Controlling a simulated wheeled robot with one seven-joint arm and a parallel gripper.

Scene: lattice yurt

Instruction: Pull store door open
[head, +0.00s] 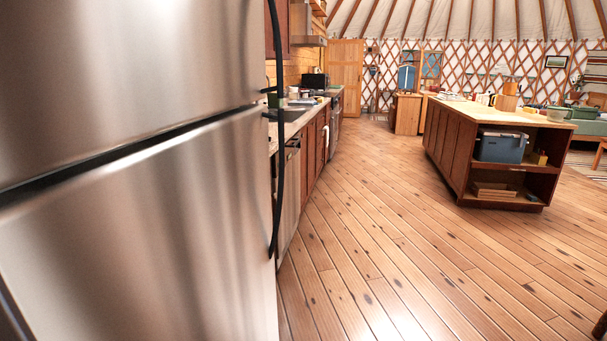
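No door in view is marked as the store door. A light wooden panelled door (346,66) stands at the far end, past the kitchen counter; it looks closed, but it is too small to be sure. Close on the left is a large stainless steel fridge with an upper door (120,75) and a lower door (150,230), both looking shut. Black curved handles, an upper one (275,45) and a lower one (278,190), run along their right edge. My gripper is not in view.
A kitchen counter (320,98) runs along the left beyond the fridge. A wooden island (490,155) with a blue box (501,146) on its shelf stands at right. The plank floor (385,220) between is clear. A dark object cuts into the lower right corner.

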